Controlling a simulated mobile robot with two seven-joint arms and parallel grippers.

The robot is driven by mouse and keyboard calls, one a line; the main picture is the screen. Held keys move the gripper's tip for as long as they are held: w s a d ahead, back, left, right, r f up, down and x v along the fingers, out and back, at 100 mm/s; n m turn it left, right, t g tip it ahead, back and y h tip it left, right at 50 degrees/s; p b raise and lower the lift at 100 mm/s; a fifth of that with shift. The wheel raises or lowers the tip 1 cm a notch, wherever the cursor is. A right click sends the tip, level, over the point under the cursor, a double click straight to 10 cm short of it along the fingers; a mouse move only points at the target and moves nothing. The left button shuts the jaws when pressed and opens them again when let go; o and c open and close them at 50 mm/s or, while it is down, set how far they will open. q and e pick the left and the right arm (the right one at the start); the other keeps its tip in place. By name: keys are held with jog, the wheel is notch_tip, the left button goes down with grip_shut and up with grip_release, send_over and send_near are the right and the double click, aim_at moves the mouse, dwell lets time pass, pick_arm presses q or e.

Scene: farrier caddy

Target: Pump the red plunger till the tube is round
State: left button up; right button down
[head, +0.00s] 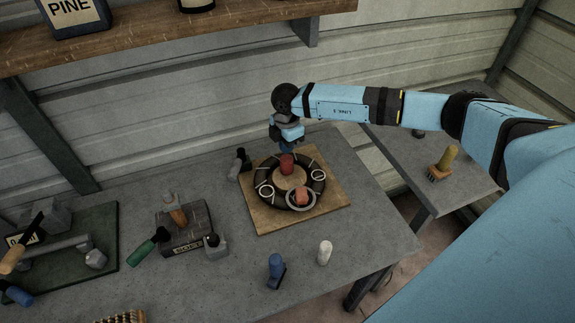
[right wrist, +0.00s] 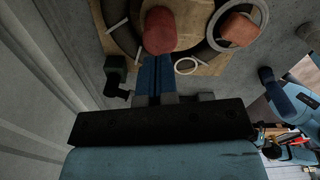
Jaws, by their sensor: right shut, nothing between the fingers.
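A black tube (head: 262,175) lies as a ring on a square wooden board (head: 262,219), with pale rings around it; I cannot judge how full it is. A red plunger (head: 287,163) stands at the tube's far side, and it also shows in the right wrist view (right wrist: 159,32). A second, lighter red piece (head: 301,195) sits inside a pale ring at the near side. My right gripper (head: 287,148) is shut and empty, just behind and above the red plunger. In the right wrist view its blue fingers (right wrist: 156,68) end close to the plunger; contact is unclear.
A black fitting (head: 240,163) stands left of the board. A blue-topped piece (head: 276,268) and a white one (head: 324,252) stand in front. A dark block (head: 186,232) and green tray (head: 72,262) lie left. A wooden shelf (head: 150,36) hangs above.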

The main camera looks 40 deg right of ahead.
aim_at(286, 159)
jog(key=shift+f, duration=0.15)
jog(key=shift+f+b, duration=1.65)
jog(key=shift+f, duration=1.15)
jog(key=shift+r, duration=0.2)
jog(key=shift+r+p, duration=1.5)
jog(key=shift+r, duration=0.2)
jog(key=shift+f, duration=0.2)
